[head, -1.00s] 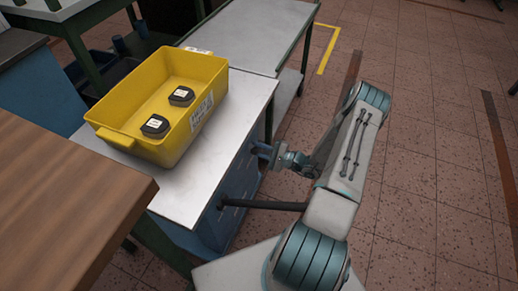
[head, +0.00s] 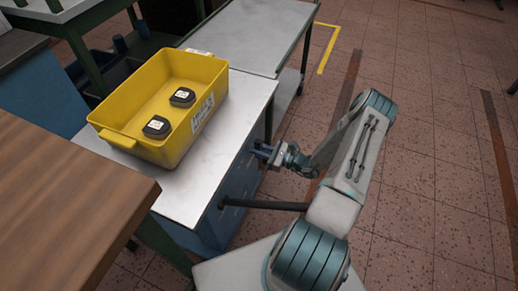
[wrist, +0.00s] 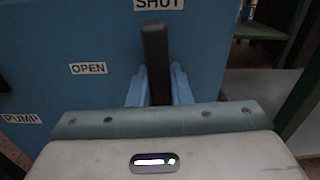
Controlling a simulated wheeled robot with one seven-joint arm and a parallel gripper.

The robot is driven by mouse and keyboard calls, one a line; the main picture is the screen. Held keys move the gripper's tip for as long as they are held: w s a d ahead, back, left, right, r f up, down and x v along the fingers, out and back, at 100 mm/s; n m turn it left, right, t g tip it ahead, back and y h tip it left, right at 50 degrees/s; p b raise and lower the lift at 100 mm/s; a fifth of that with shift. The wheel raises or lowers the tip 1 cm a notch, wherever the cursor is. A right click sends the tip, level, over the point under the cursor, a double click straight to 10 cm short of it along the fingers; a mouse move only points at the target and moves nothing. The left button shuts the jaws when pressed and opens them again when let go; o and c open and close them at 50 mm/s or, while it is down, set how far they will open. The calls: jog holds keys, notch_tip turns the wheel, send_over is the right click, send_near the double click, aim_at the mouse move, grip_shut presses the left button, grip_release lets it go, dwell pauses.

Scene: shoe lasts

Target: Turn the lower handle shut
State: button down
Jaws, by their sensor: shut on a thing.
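A dark handle (wrist: 155,52) stands upright in the wrist view against a blue panel (wrist: 70,40). Its far end reaches the SHUT label (wrist: 160,4). The OPEN label (wrist: 88,68) is to its left. My gripper (wrist: 157,84) is shut on the handle, with one blue finger on each side of it. In the head view my gripper (head: 263,152) is at the side of the blue cabinet (head: 238,180), below the white top. The handle in its fingers is hard to make out there.
A dark bar (head: 260,205) sticks out from the cabinet below my gripper. A wooden table (head: 60,210) is at left. The tiled floor at right is clear.

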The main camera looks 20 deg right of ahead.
jog(key=shift+m, duration=0.5)
jog(key=c, duration=1.3)
grip_release()
jog(key=shift+d, duration=0.1)
jog(key=shift+s, duration=0.1)
jog(key=p+v, duration=0.1)
jog(key=v, duration=1.2)
jog(key=shift+s+d+p, duration=0.2)
jog(key=shift+d+p, duration=0.05)
jog(key=shift+p, duration=0.1)
